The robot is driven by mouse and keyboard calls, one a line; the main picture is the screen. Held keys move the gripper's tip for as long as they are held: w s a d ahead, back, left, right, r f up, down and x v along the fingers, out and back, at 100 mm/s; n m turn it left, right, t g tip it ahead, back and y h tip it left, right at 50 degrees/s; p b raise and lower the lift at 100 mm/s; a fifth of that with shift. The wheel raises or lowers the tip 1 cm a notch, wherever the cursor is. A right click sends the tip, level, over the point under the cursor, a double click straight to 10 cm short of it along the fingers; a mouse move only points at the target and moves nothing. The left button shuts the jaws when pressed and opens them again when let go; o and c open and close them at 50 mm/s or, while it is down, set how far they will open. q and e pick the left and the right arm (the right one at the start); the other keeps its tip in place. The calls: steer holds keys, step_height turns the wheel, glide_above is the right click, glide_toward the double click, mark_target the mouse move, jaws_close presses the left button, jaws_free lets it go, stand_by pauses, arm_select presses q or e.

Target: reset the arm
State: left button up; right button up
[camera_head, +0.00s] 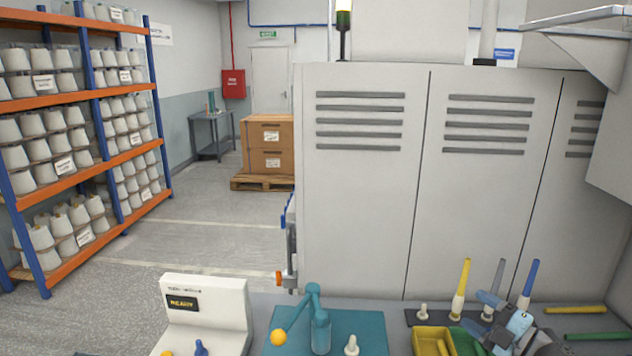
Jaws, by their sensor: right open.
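A teal lever arm (313,296) with a yellow ball knob (278,337) stands on a teal base plate (365,324) on the bench, at the bottom middle of the head view. The arm leans down to the left from its post. My right gripper (487,315) is at the lower right, above the bobbin trays and well to the right of the lever. It is open, and I see nothing held in it. My left gripper is not in view.
A white box with a READY display (182,303) stands left of the lever. Yellow (430,331) and green trays lie near my right gripper, with upright bobbins (461,290) behind them. Grey cabinets (365,200) close off the back. A cone rack (80,140) stands far left.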

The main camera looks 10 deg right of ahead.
steer(key=s+a+f+m+h, duration=0.3)
steer(key=s+a+f+m, duration=0.2)
steer(key=f, duration=0.3)
steer(key=s+a+f+m+h, duration=0.2)
steer(key=s+a+f+m, duration=0.3)
steer(key=s+f, duration=0.15)
steer(key=s+a+f+m+g+h+p, duration=0.1)
steer(key=s+a+f+m+g, duration=0.4)
steer(key=s+a+f, duration=0.5)
steer(key=s+a+m, duration=0.2)
steer(key=s+a, duration=0.1)
steer(key=s, duration=0.2)
steer(key=shift+a+m+g, duration=0.15)
steer(key=shift+m+g, duration=0.15)
